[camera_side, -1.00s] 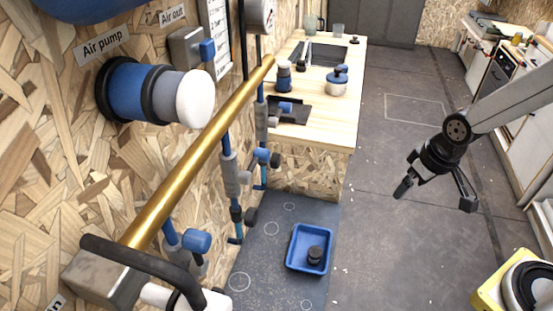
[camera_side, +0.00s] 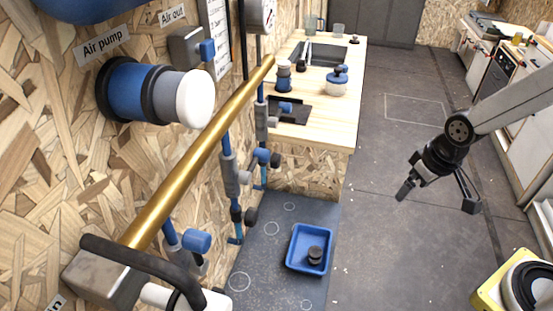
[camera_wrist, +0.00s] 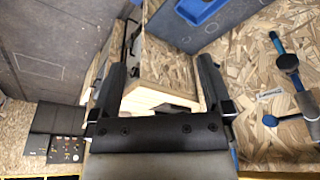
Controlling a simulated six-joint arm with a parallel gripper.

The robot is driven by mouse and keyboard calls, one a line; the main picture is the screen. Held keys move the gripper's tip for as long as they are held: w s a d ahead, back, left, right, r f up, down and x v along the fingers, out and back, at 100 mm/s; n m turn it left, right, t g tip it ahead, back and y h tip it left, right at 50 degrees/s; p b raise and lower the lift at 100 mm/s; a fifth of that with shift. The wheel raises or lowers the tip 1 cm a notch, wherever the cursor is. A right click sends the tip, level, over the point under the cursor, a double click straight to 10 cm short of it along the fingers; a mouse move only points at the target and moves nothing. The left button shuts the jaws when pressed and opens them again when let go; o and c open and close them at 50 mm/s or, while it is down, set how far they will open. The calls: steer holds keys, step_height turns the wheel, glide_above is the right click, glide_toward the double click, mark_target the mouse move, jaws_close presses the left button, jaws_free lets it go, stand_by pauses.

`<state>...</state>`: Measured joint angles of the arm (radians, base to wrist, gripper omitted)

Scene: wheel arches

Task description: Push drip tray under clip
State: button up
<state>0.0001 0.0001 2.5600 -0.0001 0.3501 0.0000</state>
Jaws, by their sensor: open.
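The drip tray (camera_side: 293,256) is a blue rectangular tray lying on the dark floor mat near the wall, with a small black round piece inside it. Its edge also shows at the top of the wrist view (camera_wrist: 203,13). Several grey and black fittings with blue knobs sit on the blue pipes (camera_side: 227,145) along the wall, left of the tray. I cannot tell which one is the clip. My gripper (camera_side: 436,196) is open and empty, raised to the right of the tray and well apart from it. Its two spread fingers frame the wrist view (camera_wrist: 162,78).
A wooden counter (camera_side: 344,100) with a sink, a kettle-like pot and a dark plate stands behind the tray. A brass bar (camera_side: 200,150) runs along the wall in the foreground. A yellow item (camera_side: 487,292) is at the bottom right. The grey floor between gripper and tray looks clear.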

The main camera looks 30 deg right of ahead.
steer(key=c, duration=0.6)
steer(key=shift+w+d, duration=0.15)
steer(key=shift+w, duration=0.1)
steer(key=c, duration=0.4)
steer(key=shift+w+d+f+n, duration=0.5)
steer(key=shift+w+n, duration=0.1)
steer(key=shift+w, duration=0.2)
jaws_close()
steer(key=w+d+f+n+t+y, duration=0.1)
steer(key=w+d+f+n+t, duration=0.1)
steer(key=w+d+f+n, duration=0.4)
steer(key=w+d+f+n+t+y, duration=0.1)
steer(key=w+d+f+n+t, duration=0.15)
steer(key=w+f+n, duration=0.8)
steer(key=s+a+f+n+t+y, duration=0.2)
steer(key=s+a+f+n+y, duration=0.3)
steer(key=s+f, duration=0.4)
steer(key=s+a+f+n+t+y, duration=0.2)
steer(key=s+a+f+n+y, duration=0.3)
steer(key=s, duration=0.7)
step_height(320, 180, down, 4)
steer(key=shift+s+r+y, duration=0.1)
steer(key=shift+s+y, duration=0.05)
steer(key=shift+y, duration=0.85)
